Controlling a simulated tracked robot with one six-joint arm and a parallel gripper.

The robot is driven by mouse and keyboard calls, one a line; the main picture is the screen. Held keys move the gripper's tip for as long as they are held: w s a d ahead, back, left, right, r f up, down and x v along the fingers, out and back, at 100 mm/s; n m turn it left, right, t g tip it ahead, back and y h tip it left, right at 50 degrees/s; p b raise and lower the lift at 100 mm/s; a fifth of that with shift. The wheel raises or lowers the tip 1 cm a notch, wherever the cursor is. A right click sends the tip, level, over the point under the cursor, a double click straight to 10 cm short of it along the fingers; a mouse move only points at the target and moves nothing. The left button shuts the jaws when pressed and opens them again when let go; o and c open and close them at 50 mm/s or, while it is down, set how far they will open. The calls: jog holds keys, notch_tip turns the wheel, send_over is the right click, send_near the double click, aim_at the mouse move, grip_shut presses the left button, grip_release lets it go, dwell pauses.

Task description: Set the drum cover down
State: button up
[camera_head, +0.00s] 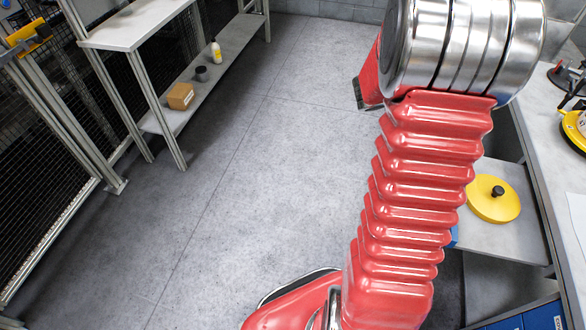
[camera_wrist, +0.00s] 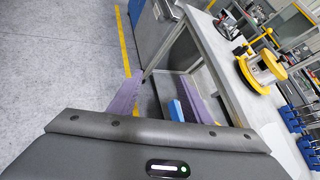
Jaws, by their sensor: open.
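A round yellow cover with a black knob (camera_head: 494,200), which looks like the drum cover, lies flat on a low grey shelf (camera_head: 510,238) beside the bench, right of my arm. I do not make it out in the wrist view. My gripper (camera_wrist: 160,88) shows in the wrist view with its two purple fingers spread apart and nothing held between them. In the head view my red arm hides the gripper.
A bench (camera_wrist: 215,50) runs along the right, with a yellow-and-metal device (camera_wrist: 262,70) on it. A blue object (camera_wrist: 176,111) shows between the fingers, lower down. The middle floor is clear.

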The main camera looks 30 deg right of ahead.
jog(key=w+a+r+n+t+y, duration=0.2)
jog(key=w+a+r+n, duration=0.1)
jog(key=a+n, duration=0.4)
jog(key=w+a+r+n+t+y, duration=0.2)
jog(key=w+a+r+n+t, duration=0.15)
jog(key=a, duration=0.45)
jog(key=w+a+r+n+t+y, duration=0.2)
jog(key=w+a+r+n, duration=0.15)
jog(key=a+n, duration=0.4)
jog(key=s+a+r+n+y, duration=0.1)
jog(key=s+a+n+y, duration=0.1)
jog(key=a+n, duration=0.4)
jog(key=s+a+r+n+y, duration=0.1)
jog(key=s+a+n+y, duration=0.25)
jog(key=a, duration=0.45)
jog(key=s+a+f+n+g, duration=0.1)
jog(key=s+a+n+g, duration=0.1)
jog(key=s+a+n, duration=0.3)
jog(key=s+a+f+n+g, duration=0.1)
jog(key=s+a+n+g, duration=0.2)
jog(key=s+n, duration=1)
jog(key=shift+s+a+f+n, duration=0.35)
jog(key=shift+s+a+f, duration=0.05)
jog(key=shift+s+a, duration=0.8)
jog(key=shift+d+y, duration=0.1)
jog(key=shift+y, duration=0.15)
jog(key=shift+c, duration=0.4)
